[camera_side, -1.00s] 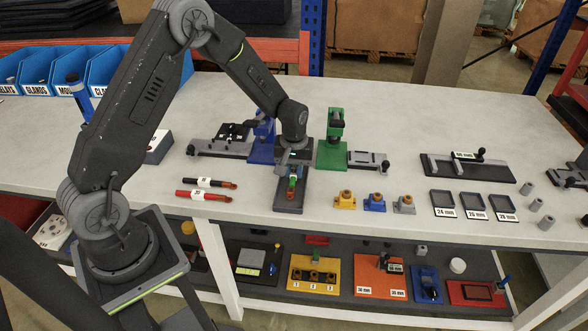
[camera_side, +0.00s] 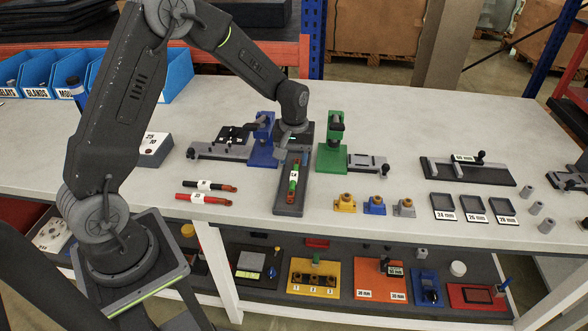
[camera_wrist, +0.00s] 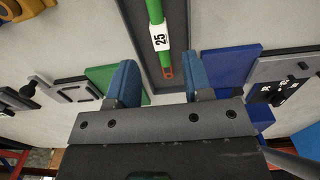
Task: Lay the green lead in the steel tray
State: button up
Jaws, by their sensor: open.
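The green lead (camera_side: 293,178) lies lengthwise in the grey steel tray (camera_side: 288,210), between its long walls. In the wrist view the lead (camera_wrist: 156,12) has a white label reading 25 and a copper-coloured end lug, and the tray (camera_wrist: 181,58) runs away from me beneath it. My gripper (camera_side: 287,134) is above the far end of the tray, clear of the lead. In the wrist view its two blue fingers (camera_wrist: 160,82) are spread wide apart with nothing between them.
A black lead (camera_side: 205,185) and a red lead (camera_side: 200,198) lie on the bench left of the tray. A blue fixture (camera_side: 262,150) and a green fixture (camera_side: 331,153) flank my gripper. Yellow, blue and grey small blocks sit to the right. The bench front left is clear.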

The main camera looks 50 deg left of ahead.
aim_at(294, 175)
jog(key=s+d+r+m+t, duration=0.25)
jog(key=s+r, duration=0.35)
jog(key=r, duration=0.4)
jog(key=s+d+r+m+t, duration=0.1)
jog(key=s+d+r+m, duration=0.15)
jog(key=s+r, duration=0.45)
jog(key=s+d+r+m+t, duration=0.1)
jog(key=s+d+r+m, duration=0.1)
jog(key=s, duration=0.3)
jog(key=s+d+r+m+t, duration=0.1)
jog(key=s+d+r+m, duration=0.1)
jog(key=s, duration=0.3)
jog(key=shift+s, duration=0.3)
jog(key=shift+d, duration=0.1)
